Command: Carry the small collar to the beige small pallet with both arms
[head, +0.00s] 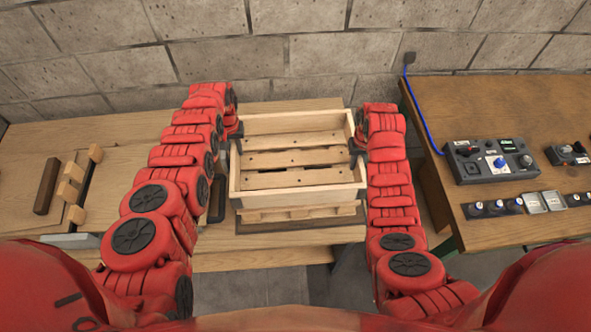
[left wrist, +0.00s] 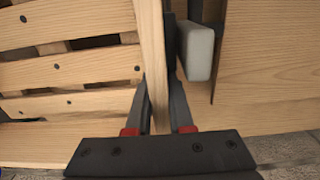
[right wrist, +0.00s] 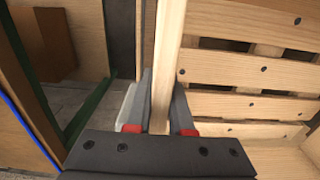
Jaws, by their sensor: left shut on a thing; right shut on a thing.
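The small collar (head: 298,198) is a light wooden rectangular frame, open at top and bottom. It is level over the beige small pallet (head: 290,160), whose slats show inside it and whose front edge shows just below it. I cannot tell whether the collar rests on the pallet or hangs slightly above it. My left gripper (head: 237,135) is shut on the collar's left wall, with a finger on each side in the left wrist view (left wrist: 158,112). My right gripper (head: 357,148) is shut on the right wall, which shows between its fingers in the right wrist view (right wrist: 162,112).
The pallet is on a wooden table (head: 110,138). A dark bar (head: 47,186) and a piece with wooden blocks (head: 76,185) lie at the left. A second bench at the right holds a control box (head: 487,160) with a blue cable (head: 424,118). A block wall stands behind.

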